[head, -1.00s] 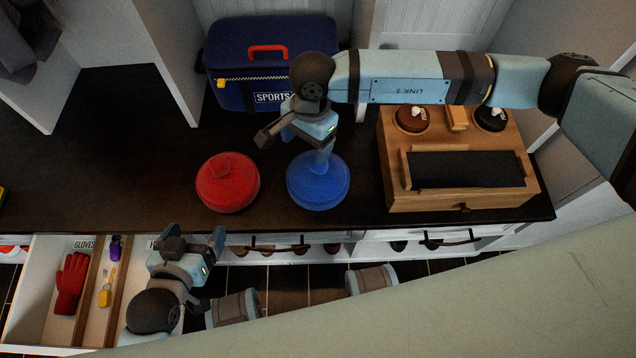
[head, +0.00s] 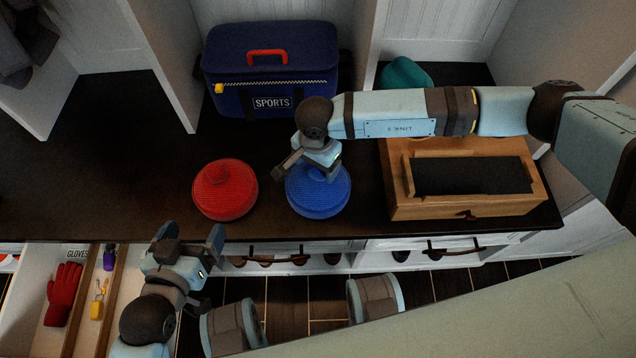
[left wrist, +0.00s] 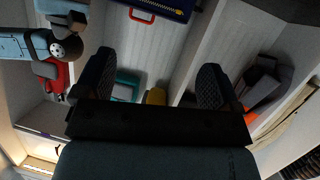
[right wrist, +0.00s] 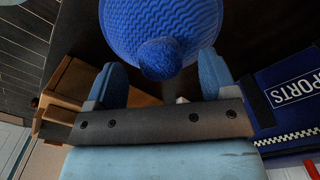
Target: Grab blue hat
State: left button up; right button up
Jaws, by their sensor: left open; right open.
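The blue hat (head: 318,199) is a round knitted beanie lying on the dark bench top, right of the red hat (head: 224,190). My right gripper (head: 312,172) is over the blue hat's far side, open. In the right wrist view the blue hat (right wrist: 163,25) fills the top, and its pompom (right wrist: 161,58) sits between the open fingertips (right wrist: 163,78). Contact with the fingers cannot be told. My left gripper (head: 192,238) is open and empty in front of the bench, near the open drawer; its fingers also show in the left wrist view (left wrist: 158,80).
A blue sports bag (head: 270,70) stands behind the hats. A wooden box (head: 465,208) with a dark top sits right of the blue hat, under my right arm. A teal item (head: 405,74) is behind it.

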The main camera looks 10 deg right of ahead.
notch_tip(320, 180, down, 3)
jog(key=shift+r, duration=0.1)
jog(key=shift+f, duration=0.2)
jog(key=c, duration=1.1)
jog(key=shift+c, duration=0.7)
pick_arm(q)
jog(key=shift+w+d+r+t+h, duration=0.3)
jog(key=shift+d+r+t, duration=0.15)
jog(key=shift+r, duration=0.25)
pick_arm(e)
jog(key=shift+r, duration=0.15)
